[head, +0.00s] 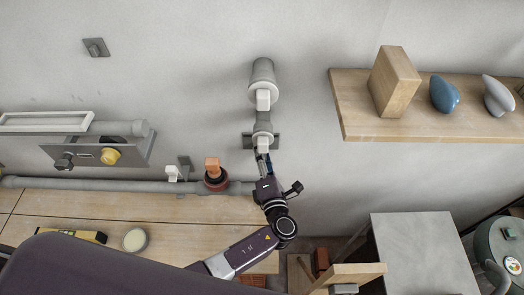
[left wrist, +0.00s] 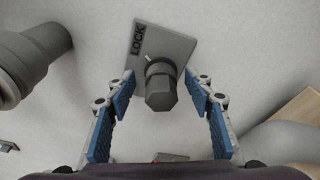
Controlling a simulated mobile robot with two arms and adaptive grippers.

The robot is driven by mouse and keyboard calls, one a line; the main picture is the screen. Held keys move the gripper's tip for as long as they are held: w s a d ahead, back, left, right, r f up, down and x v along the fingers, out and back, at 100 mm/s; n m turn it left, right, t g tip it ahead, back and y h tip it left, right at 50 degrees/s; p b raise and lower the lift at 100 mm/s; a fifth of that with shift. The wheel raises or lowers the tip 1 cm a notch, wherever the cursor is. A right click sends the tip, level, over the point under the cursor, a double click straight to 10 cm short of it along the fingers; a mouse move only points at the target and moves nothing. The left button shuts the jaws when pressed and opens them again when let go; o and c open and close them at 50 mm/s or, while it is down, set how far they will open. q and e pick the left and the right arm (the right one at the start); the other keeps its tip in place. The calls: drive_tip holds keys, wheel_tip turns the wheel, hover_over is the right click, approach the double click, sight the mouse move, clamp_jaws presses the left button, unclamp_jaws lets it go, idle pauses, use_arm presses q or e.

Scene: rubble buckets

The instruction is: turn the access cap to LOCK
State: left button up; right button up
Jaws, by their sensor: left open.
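The access cap (left wrist: 160,85) is a grey round cap with a darker hexagonal end, on a grey plate (left wrist: 180,45) marked LOCK at its upper left. A small pale mark shows on the cap's collar. In the head view the cap (head: 262,128) stands on its dark plate (head: 247,141) on the wall. My left gripper (head: 262,159) is open just below it. In the left wrist view the blue-padded fingers of my left gripper (left wrist: 159,84) are apart on either side of the hexagonal end, with gaps visible. My right gripper is not in view.
A larger grey cylinder (head: 262,72) with a pale block sits above the cap. A wooden shelf (head: 435,127) with several shapes is at right. A pipe (head: 110,185), a wooden bench (head: 180,235) and a reddish-brown fitting (head: 216,184) lie left.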

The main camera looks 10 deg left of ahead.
use_arm(q)
drive_tip(key=v, duration=1)
drive_tip(key=shift+s+d, duration=0.2)
drive_tip(key=shift+s, duration=0.1)
